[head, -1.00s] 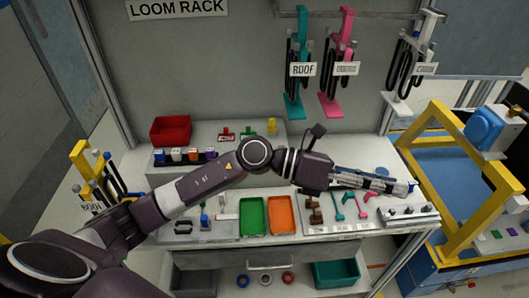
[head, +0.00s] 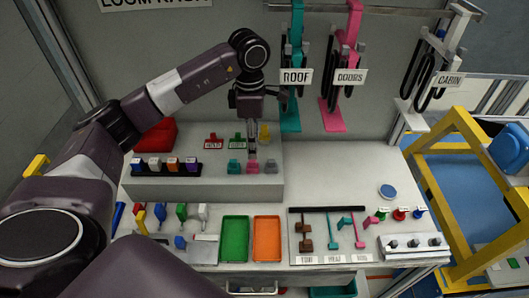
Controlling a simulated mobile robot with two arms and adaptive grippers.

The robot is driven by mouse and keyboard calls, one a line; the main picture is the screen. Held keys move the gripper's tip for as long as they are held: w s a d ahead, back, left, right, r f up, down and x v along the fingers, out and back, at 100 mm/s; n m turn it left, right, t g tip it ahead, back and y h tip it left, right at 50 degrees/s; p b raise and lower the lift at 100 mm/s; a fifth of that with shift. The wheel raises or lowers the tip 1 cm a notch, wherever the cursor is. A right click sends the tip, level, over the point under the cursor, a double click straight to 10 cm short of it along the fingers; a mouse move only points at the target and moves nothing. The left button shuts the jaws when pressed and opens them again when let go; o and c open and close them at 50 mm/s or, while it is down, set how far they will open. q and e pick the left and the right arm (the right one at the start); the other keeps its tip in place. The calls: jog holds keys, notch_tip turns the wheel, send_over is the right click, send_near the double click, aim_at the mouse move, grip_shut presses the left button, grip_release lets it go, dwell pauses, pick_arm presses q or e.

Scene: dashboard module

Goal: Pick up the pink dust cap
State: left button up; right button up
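The small pink dust cap (head: 252,167) is on the raised grey shelf, in a row between a teal cap (head: 234,167) and a pale greyish cap (head: 271,166). My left gripper (head: 252,153) points straight down, with its fingertips at or just above the pink cap. The fingers look narrow and close together, and they are too small to show whether they are apart, or whether they touch the cap. My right gripper is out of view.
Red, green and yellow labelled parts (head: 237,139) stand just behind the caps. A row of coloured blocks (head: 167,165) and a red bin (head: 157,134) are to the left. Green (head: 235,239) and orange (head: 267,239) trays lie below in front. Teal and pink hangers (head: 331,112) hang at the right.

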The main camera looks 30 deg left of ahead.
aim_at(252, 161)
pick_arm(q)
jog(key=shift+a+f, duration=0.1)
jog(key=shift+f, duration=0.15)
jog(key=s+f+p, duration=0.1)
jog(key=f+p, duration=0.1)
jog(key=f, duration=0.1)
jog(key=shift+s+d+p, duration=0.2)
jog(key=shift+s+p, duration=0.1)
jog(key=shift+s, duration=0.1)
jog(key=f, duration=0.2)
jog(key=shift+w+f+p, duration=0.3)
jog(key=shift+f+p, duration=0.05)
jog(key=shift+f, duration=0.4)
jog(key=c, duration=0.8)
jog(key=shift+c, duration=0.2)
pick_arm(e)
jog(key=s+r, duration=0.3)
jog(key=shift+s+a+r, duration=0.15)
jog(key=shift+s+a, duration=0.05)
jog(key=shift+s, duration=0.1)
